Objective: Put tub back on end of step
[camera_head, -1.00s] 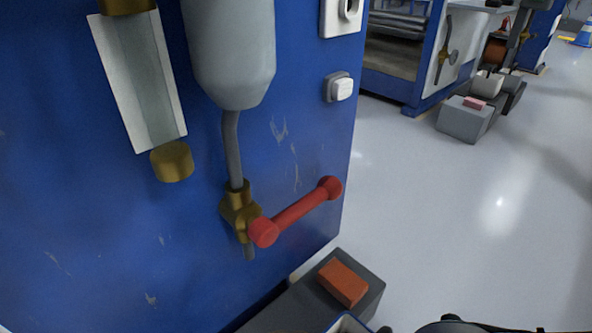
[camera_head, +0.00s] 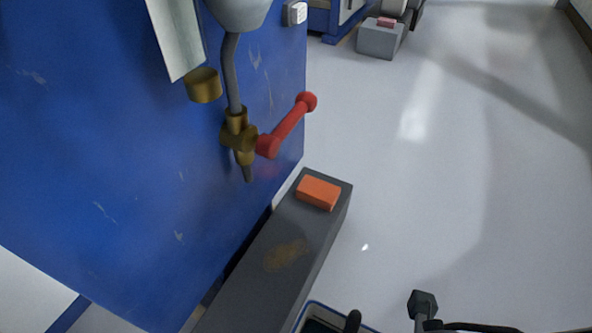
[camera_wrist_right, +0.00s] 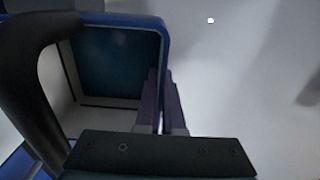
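The tub (camera_wrist_right: 163,35) has a blue rim and pale inside walls and fills the left of the right wrist view. A dark curved handle (camera_wrist_right: 22,85) rises at its left. The two dark fingers of my right gripper (camera_wrist_right: 163,95) are close together on the tub's right wall, one inside and one outside. In the head view only the tub's blue-rimmed corner (camera_head: 312,309) shows at the bottom edge, beside the step. The step (camera_head: 262,283) is a long grey block along the blue machine, with a brown stain on top. My left gripper is not in view.
An orange block (camera_head: 318,193) lies on the far end of the step. The blue machine (camera_head: 110,160) stands to the left, with a red-handled brass valve (camera_head: 287,127) jutting out above the step.

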